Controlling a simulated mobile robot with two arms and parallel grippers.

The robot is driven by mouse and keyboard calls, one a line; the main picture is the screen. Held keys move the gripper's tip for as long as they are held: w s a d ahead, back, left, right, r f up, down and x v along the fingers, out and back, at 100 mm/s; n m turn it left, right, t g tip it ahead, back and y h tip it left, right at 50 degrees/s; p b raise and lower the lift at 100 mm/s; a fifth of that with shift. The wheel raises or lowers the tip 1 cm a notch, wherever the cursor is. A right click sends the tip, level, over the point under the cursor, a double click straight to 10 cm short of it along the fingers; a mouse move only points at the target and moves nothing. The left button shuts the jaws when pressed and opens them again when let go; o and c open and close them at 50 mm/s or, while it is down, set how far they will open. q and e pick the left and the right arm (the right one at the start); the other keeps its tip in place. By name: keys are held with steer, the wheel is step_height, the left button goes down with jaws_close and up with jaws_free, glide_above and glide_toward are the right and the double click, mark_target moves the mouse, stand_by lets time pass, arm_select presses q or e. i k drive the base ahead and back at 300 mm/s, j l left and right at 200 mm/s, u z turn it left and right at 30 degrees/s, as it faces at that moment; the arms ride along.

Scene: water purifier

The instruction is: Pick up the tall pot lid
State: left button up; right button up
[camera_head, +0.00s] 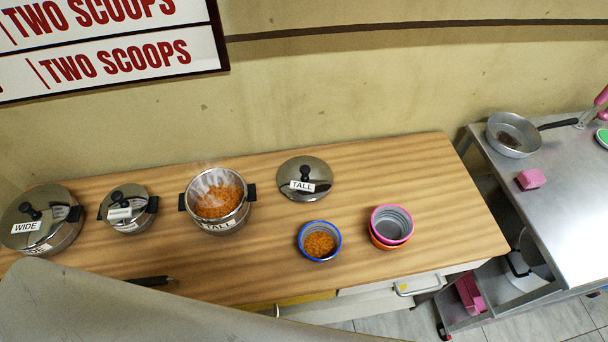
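The tall pot lid (318,187), a round shiny steel lid with a black knob and a "TALL" label, lies flat on the wooden counter. It is to the right of the open tall pot (222,226), which has black side handles, a "TALL" label and steaming orange food inside. The lid and pot are apart. Neither of my grippers shows in the head view.
Wide pot (62,238) and a smaller lidded pot (130,222) stand left. A blue-rimmed bowl (308,253) of orange food and stacked pink-rimmed bowls (404,222) stand right. A metal table (568,190) holds a pan (496,146). Counter (430,170) right of the lid is clear.

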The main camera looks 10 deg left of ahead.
mark_target(301, 177)
steer(key=u, duration=1.1)
steer(key=k+l, duration=0.5)
steer(key=l+z, duration=0.05)
